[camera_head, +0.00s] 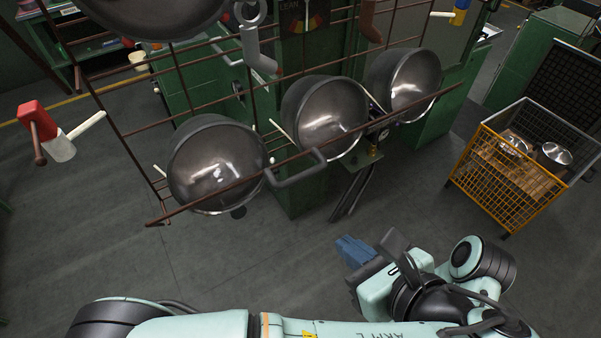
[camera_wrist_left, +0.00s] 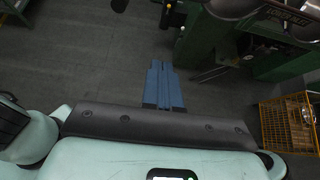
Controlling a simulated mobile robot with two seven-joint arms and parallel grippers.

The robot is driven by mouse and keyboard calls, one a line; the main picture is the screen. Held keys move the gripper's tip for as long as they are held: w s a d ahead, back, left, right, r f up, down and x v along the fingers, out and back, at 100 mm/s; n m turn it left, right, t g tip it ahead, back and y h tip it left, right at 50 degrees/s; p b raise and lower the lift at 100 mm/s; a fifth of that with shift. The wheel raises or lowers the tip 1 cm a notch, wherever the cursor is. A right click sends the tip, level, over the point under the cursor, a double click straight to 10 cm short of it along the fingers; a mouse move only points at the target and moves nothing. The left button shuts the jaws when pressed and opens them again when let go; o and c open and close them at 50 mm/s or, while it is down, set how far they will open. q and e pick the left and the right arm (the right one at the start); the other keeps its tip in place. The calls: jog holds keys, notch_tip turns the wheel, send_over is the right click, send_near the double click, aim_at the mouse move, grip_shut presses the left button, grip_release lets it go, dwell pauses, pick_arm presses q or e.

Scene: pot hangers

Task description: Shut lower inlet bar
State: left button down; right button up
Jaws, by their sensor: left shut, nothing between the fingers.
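The lower bar (camera_head: 235,187) is a thin rusty-brown rod that runs slantwise across the front of the lower row of pots. A grey loop handle (camera_head: 300,172) is on it between the left and middle pots. I cannot tell whether the bar is open or shut. My left gripper (camera_head: 348,250) has blue fingers closed together with nothing between them. It is apart from the bar, below and to the right of the handle in the picture. The blue fingers also show in the left wrist view (camera_wrist_left: 163,85), over bare floor. My right gripper is not in view.
Metal pots (camera_head: 215,165) hang in a row on a rusty wire rack (camera_head: 130,130). Another grey handle (camera_head: 255,45) is above. An orange mesh crate (camera_head: 495,185) stands at right. The grey floor between is clear.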

pick_arm(q)
jog(key=w+a, duration=0.8)
jog(key=w, duration=0.1)
jog(key=shift+f+t, duration=0.3)
jog(key=shift+f, duration=0.05)
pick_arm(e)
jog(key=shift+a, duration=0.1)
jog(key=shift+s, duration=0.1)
